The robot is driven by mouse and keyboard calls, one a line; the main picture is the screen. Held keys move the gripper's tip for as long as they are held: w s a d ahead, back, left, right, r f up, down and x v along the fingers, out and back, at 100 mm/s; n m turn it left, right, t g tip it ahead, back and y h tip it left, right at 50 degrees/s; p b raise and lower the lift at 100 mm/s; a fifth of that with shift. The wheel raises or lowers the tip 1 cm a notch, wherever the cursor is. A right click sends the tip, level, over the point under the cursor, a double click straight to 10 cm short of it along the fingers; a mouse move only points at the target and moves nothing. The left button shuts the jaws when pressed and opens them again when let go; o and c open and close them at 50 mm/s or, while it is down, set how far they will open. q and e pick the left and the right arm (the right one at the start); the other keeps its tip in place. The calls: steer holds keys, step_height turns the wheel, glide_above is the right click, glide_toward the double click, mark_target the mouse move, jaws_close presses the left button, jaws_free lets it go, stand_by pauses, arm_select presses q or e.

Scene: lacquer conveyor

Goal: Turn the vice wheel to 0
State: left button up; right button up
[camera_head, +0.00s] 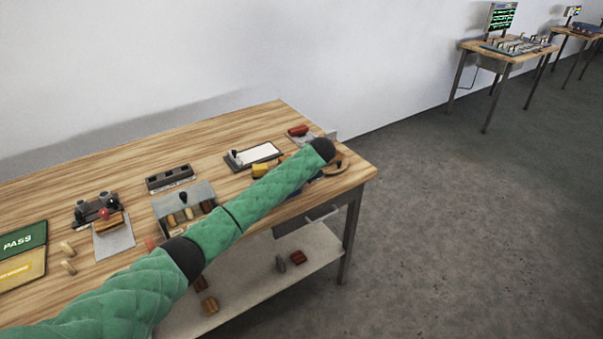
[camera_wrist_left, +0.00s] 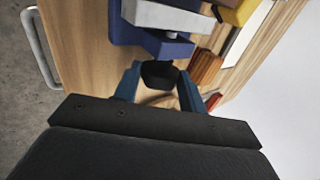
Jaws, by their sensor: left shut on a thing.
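The vice (camera_wrist_left: 130,28) is a blue body with grey metal jaws (camera_wrist_left: 172,18), at the top of the left wrist view. My left gripper (camera_wrist_left: 158,82) has its two blue fingers closed on a dark knob (camera_wrist_left: 160,73) at the vice, apparently the vice wheel's handle. A brown curved rim, seemingly part of the wheel, shows just behind the fingers. The wheel's scale or number cannot be read. In the head view my green left arm reaches to the table's right end and hides most of the vice and the gripper. My right gripper is not in view.
The wooden table (camera_head: 60,190) holds a white panel in a dark frame (camera_head: 255,156), a yellow block (camera_head: 261,171), a red piece (camera_head: 298,130) and a grey bin (camera_head: 172,203). A lower shelf (camera_head: 250,285) carries loose blocks. The floor to the right is clear.

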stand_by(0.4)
arm_select(q)
steer(key=o, duration=1)
steer(key=shift+c, duration=0.2)
steer(key=shift+s+d+r, duration=0.25)
steer(key=shift+r, duration=0.05)
steer(key=b+v, duration=0.2)
steer(key=v, duration=0.5)
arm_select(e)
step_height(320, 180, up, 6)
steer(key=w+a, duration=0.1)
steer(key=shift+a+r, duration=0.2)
arm_select(q)
steer(key=shift+f, duration=0.15)
